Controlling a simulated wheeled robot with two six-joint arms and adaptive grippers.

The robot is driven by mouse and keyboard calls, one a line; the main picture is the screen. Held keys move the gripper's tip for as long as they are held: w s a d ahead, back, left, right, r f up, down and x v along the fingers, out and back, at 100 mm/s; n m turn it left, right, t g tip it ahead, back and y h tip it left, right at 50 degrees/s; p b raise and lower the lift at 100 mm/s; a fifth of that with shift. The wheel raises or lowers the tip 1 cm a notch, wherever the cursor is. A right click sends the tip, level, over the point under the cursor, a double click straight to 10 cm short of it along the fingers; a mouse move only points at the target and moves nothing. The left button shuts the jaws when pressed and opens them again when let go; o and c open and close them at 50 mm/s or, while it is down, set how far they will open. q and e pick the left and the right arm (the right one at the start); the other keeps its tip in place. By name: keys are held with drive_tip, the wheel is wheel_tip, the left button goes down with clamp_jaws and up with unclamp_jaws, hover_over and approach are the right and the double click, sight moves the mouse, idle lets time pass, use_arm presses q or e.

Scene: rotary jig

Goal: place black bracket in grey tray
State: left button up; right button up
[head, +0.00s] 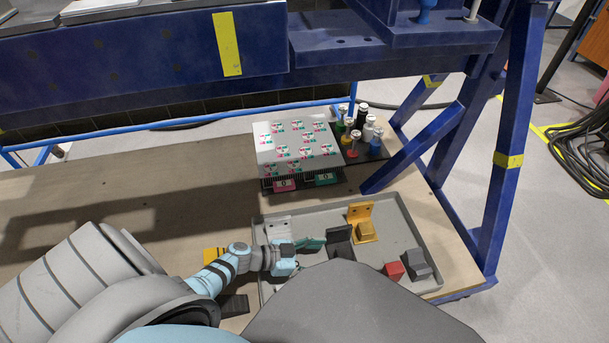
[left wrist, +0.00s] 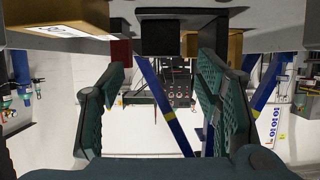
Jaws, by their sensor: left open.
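The black bracket (head: 340,242) stands in the middle of the grey tray (head: 424,222), its lower part partly hidden by my grey arm link. In the left wrist view the black bracket (left wrist: 160,38) shows upside down, ahead of and between the fingertips. My left gripper (head: 303,255) is at the left part of the tray, just left of the bracket. Its two green fingers (left wrist: 164,72) are spread apart with nothing between them. I see no contact with the bracket. My right gripper is not in view.
The tray also holds a yellow bracket (head: 364,226), a white bracket (head: 279,228), a red block (head: 394,270) and a dark grey block (head: 416,264). Behind it stand a white patterned box (head: 297,147) and several bottles (head: 354,135). Blue frame posts (head: 497,150) rise at right.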

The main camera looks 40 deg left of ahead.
use_arm(q)
drive_tip(key=v, duration=0.6)
drive_tip(key=shift+r+p, duration=0.1)
drive_tip(key=shift+p, duration=0.3)
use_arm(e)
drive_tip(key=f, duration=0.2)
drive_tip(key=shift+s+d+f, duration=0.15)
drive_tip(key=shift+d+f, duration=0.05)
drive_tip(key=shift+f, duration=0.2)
